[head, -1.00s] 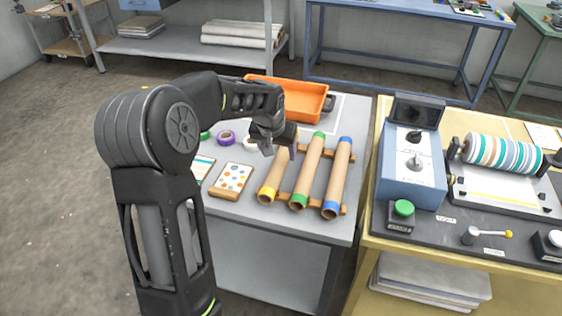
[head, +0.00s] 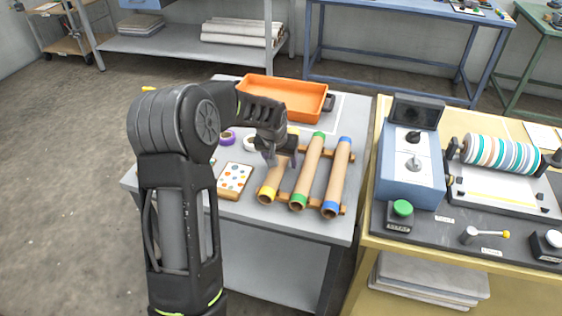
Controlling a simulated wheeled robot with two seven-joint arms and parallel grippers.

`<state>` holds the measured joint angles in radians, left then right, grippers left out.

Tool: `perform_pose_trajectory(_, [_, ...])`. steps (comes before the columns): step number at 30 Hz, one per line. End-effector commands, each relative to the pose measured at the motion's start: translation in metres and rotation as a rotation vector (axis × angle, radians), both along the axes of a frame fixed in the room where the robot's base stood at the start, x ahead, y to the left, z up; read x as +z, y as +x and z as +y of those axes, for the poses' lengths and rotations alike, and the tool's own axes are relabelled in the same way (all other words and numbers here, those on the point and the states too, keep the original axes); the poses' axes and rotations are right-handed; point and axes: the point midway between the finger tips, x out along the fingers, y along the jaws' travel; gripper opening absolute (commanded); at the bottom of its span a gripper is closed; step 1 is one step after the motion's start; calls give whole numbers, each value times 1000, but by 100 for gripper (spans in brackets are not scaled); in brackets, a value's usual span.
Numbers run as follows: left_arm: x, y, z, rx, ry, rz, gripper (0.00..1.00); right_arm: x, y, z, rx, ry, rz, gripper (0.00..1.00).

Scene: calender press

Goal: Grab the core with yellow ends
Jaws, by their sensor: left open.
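The core with yellow ends (head: 271,184) is a brown tube lying on a wooden rack (head: 284,197) on the grey table. It is the leftmost of three cores. Its near yellow end shows clearly, and a bit of yellow shows at its far end behind my gripper. My left gripper (head: 281,161) is open over the upper part of this core, with its fingers pointing down. I cannot tell whether the fingers touch the core. My right gripper is not in view.
A core with green ends (head: 312,167) and one with blue ends (head: 338,172) lie close to the right. An orange tray (head: 285,94) stands behind. A patterned card block (head: 233,180) and a purple tape roll (head: 227,138) lie left. A press (head: 500,154) stands on the yellow table.

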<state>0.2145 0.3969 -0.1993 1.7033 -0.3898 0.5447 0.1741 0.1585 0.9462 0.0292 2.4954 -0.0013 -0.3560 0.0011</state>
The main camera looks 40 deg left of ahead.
Motion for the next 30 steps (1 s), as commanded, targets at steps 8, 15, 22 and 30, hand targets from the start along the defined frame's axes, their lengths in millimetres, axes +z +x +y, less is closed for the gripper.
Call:
perform_pose_trajectory(8, [0,0,0,0,0,0,52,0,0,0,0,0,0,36])
perform_pose_trajectory(15, [0,0,0,0,0,0,33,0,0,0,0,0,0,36])
perform_pose_trajectory(22, [0,0,0,0,0,0,14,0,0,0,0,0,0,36])
perform_pose_trajectory(30, [0,0,0,0,0,0,0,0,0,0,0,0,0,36])
